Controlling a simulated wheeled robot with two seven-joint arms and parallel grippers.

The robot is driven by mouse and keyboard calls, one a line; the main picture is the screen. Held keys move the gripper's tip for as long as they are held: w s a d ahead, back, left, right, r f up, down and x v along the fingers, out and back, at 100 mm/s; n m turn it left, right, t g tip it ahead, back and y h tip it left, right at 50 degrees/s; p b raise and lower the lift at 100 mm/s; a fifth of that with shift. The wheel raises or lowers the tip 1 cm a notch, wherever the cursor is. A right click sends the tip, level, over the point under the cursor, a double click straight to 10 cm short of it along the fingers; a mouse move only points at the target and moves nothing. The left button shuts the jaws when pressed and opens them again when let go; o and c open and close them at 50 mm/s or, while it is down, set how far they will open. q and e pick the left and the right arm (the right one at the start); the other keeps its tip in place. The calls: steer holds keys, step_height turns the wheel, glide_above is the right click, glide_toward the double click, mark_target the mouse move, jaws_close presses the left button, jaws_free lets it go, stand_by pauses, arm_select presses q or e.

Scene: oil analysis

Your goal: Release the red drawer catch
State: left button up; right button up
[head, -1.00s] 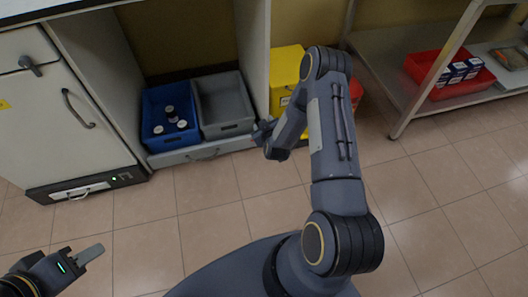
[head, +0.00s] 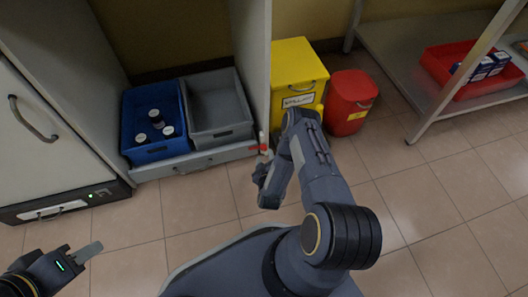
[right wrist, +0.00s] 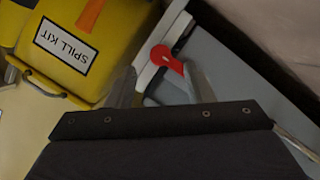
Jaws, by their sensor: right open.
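The red drawer catch (right wrist: 166,58) is on the right end of the grey drawer front (head: 210,158). In the right wrist view it shows as a red disc with a short tab, seen between and beyond my fingertips. It is small in the head view (head: 262,148). My right gripper (right wrist: 160,82) is open and empty, its fingers on either side of the catch in the picture; I cannot tell whether they touch it. My left gripper (head: 88,254) is low at the left, away from the drawer; its jaw opening cannot be made out.
The drawer holds a blue bin (head: 127,130) with several jars and an empty grey bin (head: 238,92). A yellow spill kit box (head: 290,70) and a red bin (head: 350,100) stand right of the cabinet panel. Open tiled floor lies in front.

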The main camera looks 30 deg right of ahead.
mark_target(264, 150)
steer(key=b+x, duration=0.1)
steer(key=x, duration=0.3)
steer(key=shift+w+d+f+b, duration=0.1)
steer(key=shift+w+b, duration=0.05)
steer(key=shift+b, duration=0.15)
steer(key=c, duration=1)
